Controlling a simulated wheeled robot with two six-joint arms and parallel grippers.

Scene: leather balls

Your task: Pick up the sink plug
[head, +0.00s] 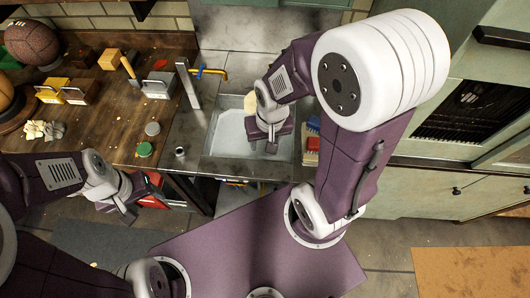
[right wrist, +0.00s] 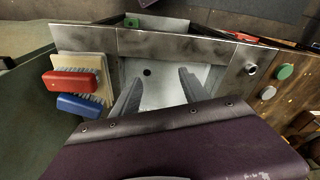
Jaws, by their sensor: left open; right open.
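A small round metal piece with a dark centre (head: 180,152) stands on the metal rim left of the sink (head: 232,156). It also shows in the right wrist view (right wrist: 251,69); I cannot tell for sure that it is the sink plug. A dark round spot (right wrist: 147,72) in the basin floor looks like the drain. My right gripper (head: 270,140) is over the basin; in the right wrist view its fingers (right wrist: 159,78) are apart with nothing between them. My left gripper (head: 125,213) is open, low at the left by the counter's front edge.
A green disc (head: 144,149) and a grey disc (head: 152,128) lie on the wooden counter. Red (right wrist: 70,82) and blue (right wrist: 79,106) brushes lie beside the basin.

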